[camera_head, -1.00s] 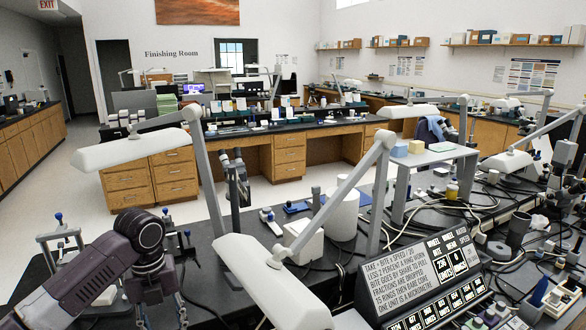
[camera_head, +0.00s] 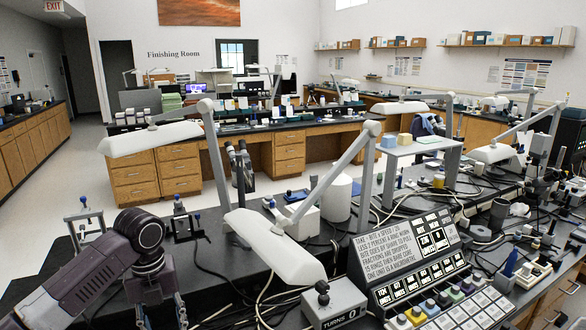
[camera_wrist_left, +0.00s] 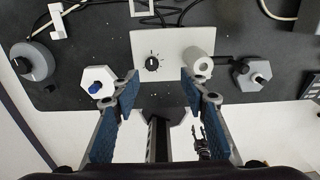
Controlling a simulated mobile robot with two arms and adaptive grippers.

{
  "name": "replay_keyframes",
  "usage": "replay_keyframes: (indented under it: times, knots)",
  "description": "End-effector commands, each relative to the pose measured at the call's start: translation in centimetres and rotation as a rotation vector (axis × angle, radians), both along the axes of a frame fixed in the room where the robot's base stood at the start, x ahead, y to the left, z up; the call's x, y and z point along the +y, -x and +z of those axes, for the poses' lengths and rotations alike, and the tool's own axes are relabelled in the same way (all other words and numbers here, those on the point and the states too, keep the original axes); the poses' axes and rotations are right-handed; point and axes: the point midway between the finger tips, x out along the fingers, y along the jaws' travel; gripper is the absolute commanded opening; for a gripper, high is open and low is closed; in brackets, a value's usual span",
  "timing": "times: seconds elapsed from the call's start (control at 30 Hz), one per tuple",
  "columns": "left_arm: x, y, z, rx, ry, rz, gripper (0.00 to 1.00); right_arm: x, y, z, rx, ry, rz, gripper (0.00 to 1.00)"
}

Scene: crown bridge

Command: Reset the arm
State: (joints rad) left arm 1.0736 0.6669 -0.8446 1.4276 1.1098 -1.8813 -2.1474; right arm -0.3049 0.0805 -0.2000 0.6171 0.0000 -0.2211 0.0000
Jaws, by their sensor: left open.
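My left arm (camera_head: 95,275) comes in from the lower left in the head view. It is dark with a round joint, and its gripper (camera_head: 160,312) points down at the bench's near edge, cut by the frame bottom. In the left wrist view the gripper (camera_wrist_left: 160,88) is open, its blue-padded fingers wide apart with nothing held between them. A pale box with a black knob (camera_wrist_left: 152,63) lies on the dark bench beyond the fingertips. A white cylinder (camera_wrist_left: 201,66) stands at that box's right. My right gripper is not seen in the head view.
Clamp-like stands with blue knobs (camera_head: 84,222) (camera_head: 181,220) stand behind my left gripper. White lamp heads (camera_head: 152,138) (camera_head: 272,243) on grey arms overhang the bench. A button panel (camera_head: 430,275) and a TURNS box (camera_head: 331,305) stand to the right. Cables cross the bench.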

Motion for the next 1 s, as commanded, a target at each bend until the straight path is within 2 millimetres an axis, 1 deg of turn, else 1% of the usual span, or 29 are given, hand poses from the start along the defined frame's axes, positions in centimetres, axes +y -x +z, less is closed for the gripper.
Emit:
replay_keyframes:
  times: [0.03,0.13,0.27,0.43,0.57,0.67,0.77,0.9,1.0]
  knots:
    - [-0.5,0.3,-0.7,0.002,0.001,0.011,0.4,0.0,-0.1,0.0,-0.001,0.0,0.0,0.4]
    - [-1.4,0.7,-1.8,-0.002,0.004,0.041,0.4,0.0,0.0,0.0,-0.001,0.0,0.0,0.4]
    - [-2.5,1.3,-3.3,-0.008,0.007,0.088,0.4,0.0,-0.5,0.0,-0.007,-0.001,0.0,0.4]
    - [-4.5,2.5,-5.8,-0.017,0.022,0.172,0.4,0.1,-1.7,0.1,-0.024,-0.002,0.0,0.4]
    - [-6.4,3.8,-7.9,-0.027,0.042,0.256,0.4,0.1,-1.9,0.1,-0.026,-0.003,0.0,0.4]
    - [-8.1,5.2,-9.7,-0.034,0.065,0.346,0.4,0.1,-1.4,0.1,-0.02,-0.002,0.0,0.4]
    - [-10.3,7.4,-12.0,-0.039,0.104,0.476,0.4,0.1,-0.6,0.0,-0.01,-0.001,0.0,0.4]
    - [-13.3,10.9,-14.6,-0.044,0.181,0.735,0.4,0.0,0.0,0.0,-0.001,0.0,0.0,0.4]
    - [-14.7,13.4,-15.9,-0.041,0.237,0.946,0.4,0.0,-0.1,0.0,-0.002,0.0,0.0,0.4]
